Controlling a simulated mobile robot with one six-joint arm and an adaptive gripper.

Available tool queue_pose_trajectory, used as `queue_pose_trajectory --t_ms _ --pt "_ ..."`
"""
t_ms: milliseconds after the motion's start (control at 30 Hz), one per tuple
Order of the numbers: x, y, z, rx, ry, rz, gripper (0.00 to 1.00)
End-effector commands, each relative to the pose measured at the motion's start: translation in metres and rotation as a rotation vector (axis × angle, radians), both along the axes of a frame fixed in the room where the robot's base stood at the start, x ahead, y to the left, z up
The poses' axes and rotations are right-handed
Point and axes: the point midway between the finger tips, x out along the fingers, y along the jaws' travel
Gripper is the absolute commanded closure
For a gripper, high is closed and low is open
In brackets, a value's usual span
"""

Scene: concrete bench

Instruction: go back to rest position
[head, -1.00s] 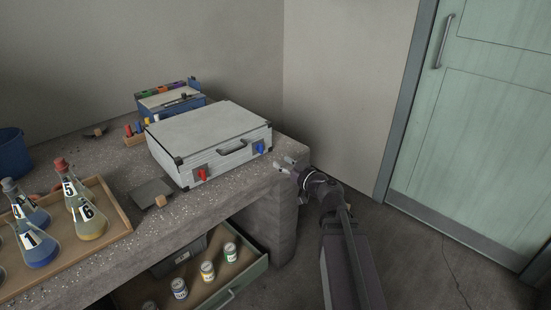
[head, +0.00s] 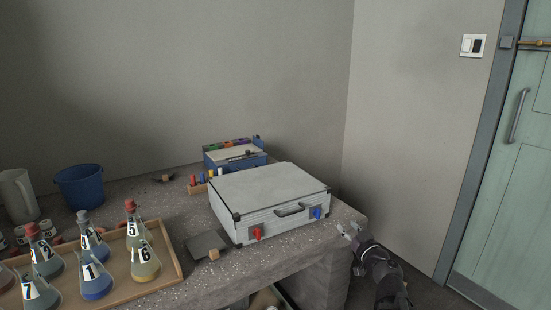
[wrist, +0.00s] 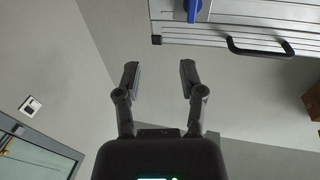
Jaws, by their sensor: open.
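My gripper (head: 348,230) is at the right end of the bench in the head view, just right of the silver case. In the wrist view my gripper (wrist: 160,75) has its two fingers apart with nothing between them. The silver case (head: 268,195) is shut and lies on the concrete bench (head: 190,205). It has a red latch (head: 256,233), a blue latch (head: 317,213) and a dark handle (head: 291,210) on its front. In the wrist view the case (wrist: 235,30) is at the top right, apart from the fingers.
A wooden tray (head: 174,265) of numbered flasks stands at the left of the bench. A blue bucket (head: 80,188) and a blue box (head: 234,158) are behind. A green door (head: 515,180) is at the right, with a light switch (head: 473,45) on the wall.

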Motion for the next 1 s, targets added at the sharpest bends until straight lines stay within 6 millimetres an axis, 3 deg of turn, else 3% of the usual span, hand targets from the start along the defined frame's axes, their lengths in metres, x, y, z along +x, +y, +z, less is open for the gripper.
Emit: queue_pose_trajectory --t_ms 233,467,733,1000 --pt "0.011 -0.029 0.003 0.01 -0.015 -0.261 0.49" --pt "0.011 -0.054 -0.014 0.015 0.076 -0.492 0.49" --pt "-0.003 -0.069 -0.055 0.004 0.303 -0.694 0.49" --pt "-0.03 -0.057 -0.108 -0.029 0.629 -0.776 0.49"
